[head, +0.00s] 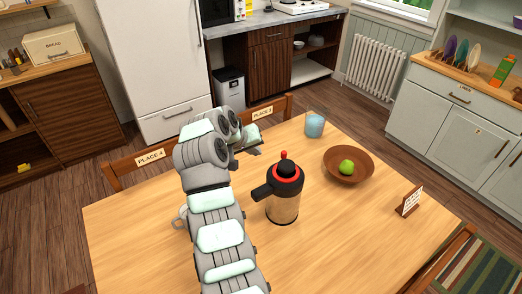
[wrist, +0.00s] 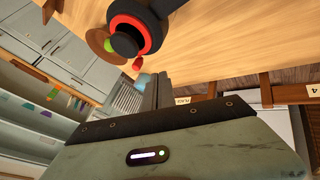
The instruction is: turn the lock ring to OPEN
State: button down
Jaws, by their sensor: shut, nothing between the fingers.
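A steel and black flask (head: 283,207) stands upright on the wooden table, its black spout or handle pointing left. A red lock ring (head: 291,173) circles its black top, with a small red knob (head: 284,155) above. In the wrist view the red ring (wrist: 150,28) surrounds the black cap, and the red knob (wrist: 137,64) shows beside it. No OPEN mark is readable. My gripper (head: 257,151) is shut and empty, above the table, behind and left of the flask's top and apart from it. Its dark fingers (wrist: 157,92) show in the wrist view.
A brown bowl (head: 367,172) with a green apple (head: 346,167) stands right of the flask. A blue cup (head: 315,126) is behind it, a small sign (head: 409,201) at the right. A mug (head: 181,217) is partly hidden by my arm. The front right table is clear.

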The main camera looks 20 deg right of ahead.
aim_at(284, 155)
jog(key=w+d+f, duration=0.1)
jog(key=d+f, duration=0.1)
jog(key=w+d+f, duration=0.1)
jog(key=d+f, duration=0.1)
jog(key=d+f+p, duration=0.1)
jog(key=d+f, duration=0.1)
jog(key=shift+w+d+f, duration=0.1)
jog(key=shift+w+d, duration=0.25)
jog(key=shift+w, duration=0.05)
jog(key=shift+d+f, duration=0.15)
jog(key=shift+d, duration=0.45)
